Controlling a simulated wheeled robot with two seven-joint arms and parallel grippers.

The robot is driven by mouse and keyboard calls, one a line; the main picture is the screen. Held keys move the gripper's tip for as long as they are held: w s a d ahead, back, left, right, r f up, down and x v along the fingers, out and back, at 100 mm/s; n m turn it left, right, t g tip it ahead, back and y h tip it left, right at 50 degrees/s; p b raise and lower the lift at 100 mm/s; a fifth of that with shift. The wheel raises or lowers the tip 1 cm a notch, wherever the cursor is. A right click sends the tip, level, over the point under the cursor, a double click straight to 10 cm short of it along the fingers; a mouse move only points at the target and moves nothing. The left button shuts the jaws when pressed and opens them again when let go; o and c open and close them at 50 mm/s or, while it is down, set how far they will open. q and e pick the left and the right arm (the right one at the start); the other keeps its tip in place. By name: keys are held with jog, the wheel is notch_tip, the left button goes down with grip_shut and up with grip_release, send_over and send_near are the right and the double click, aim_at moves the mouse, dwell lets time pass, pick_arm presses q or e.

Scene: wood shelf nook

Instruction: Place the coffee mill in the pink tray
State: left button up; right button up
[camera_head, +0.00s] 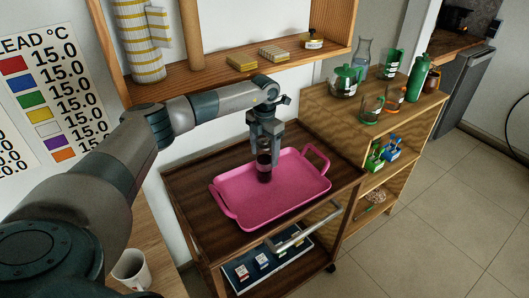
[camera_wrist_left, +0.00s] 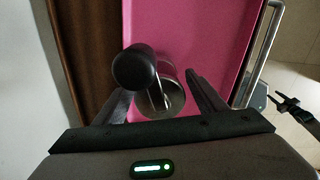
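The coffee mill (camera_head: 264,172), dark with a metal and clear body, is upright over the middle of the pink tray (camera_head: 309,184). I cannot tell if its base touches the tray floor. My left gripper (camera_head: 265,158) comes down from above with one finger on each side of the mill.
The tray sits on a dark wooden cart (camera_head: 195,187) with a metal handle (camera_head: 305,229) in front. A wooden shelf (camera_head: 190,83) is behind. A cabinet (camera_head: 412,118) on the right holds jars, a green bottle (camera_head: 418,78) and glasses. A white mug (camera_head: 131,269) stands at lower left.

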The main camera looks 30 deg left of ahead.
aim_at(264, 140)
pick_arm(q)
jog(key=shift+r, duration=0.2)
notch_tip(264, 140, up, 6)
jog(key=shift+b, duration=1.2)
jog(key=shift+r, duration=0.7)
